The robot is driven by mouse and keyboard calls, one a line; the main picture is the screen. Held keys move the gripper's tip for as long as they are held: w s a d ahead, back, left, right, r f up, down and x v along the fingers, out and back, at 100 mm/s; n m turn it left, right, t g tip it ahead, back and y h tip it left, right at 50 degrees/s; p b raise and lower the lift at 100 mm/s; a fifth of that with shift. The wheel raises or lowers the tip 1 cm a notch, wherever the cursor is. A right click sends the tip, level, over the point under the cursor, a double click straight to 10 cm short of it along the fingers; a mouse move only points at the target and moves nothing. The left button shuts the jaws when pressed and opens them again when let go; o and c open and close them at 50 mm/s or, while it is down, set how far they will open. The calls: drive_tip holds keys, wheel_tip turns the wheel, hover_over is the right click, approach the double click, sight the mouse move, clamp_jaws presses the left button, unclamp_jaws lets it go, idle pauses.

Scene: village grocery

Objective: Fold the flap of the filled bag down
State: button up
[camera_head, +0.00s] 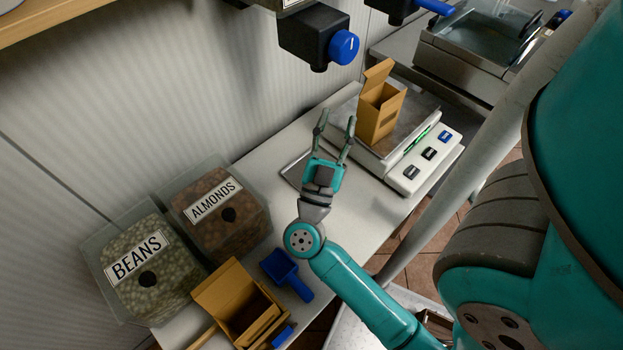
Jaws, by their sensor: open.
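A brown paper bag (379,115) stands upright on the metal plate of a scale (408,165). Its flap (377,75) sticks up at the back left of its open top. How full the bag is cannot be seen from here. My gripper (337,125) is open and empty. Its fingers point toward the back of the counter, just left of the bag, and look apart from it.
Bins of beans (146,275) and almonds (222,215) stand at the left by the wall. A blue scoop (287,274) and an open brown box (238,304) are at the front. A black dispenser with a blue knob (343,47) hangs above. Bare counter (345,212) lies beside my arm.

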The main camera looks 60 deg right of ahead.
drive_tip(key=a+f+n+t+y, duration=0.3)
drive_tip(key=a+n+t+y, duration=0.7)
drive_tip(key=t, duration=0.6)
drive_tip(key=shift+s+a+f+n+t, duration=0.35)
drive_tip(key=shift+a+n, duration=0.45)
drive_tip(key=shift+n, duration=0.5)
drive_tip(key=m+g+h, duration=0.2)
drive_tip(key=m+g, duration=1.7)
drive_tip(key=g, duration=0.8)
approach(379, 67)
drive_tip(key=x, duration=1)
drive_tip(key=shift+c, duration=0.3)
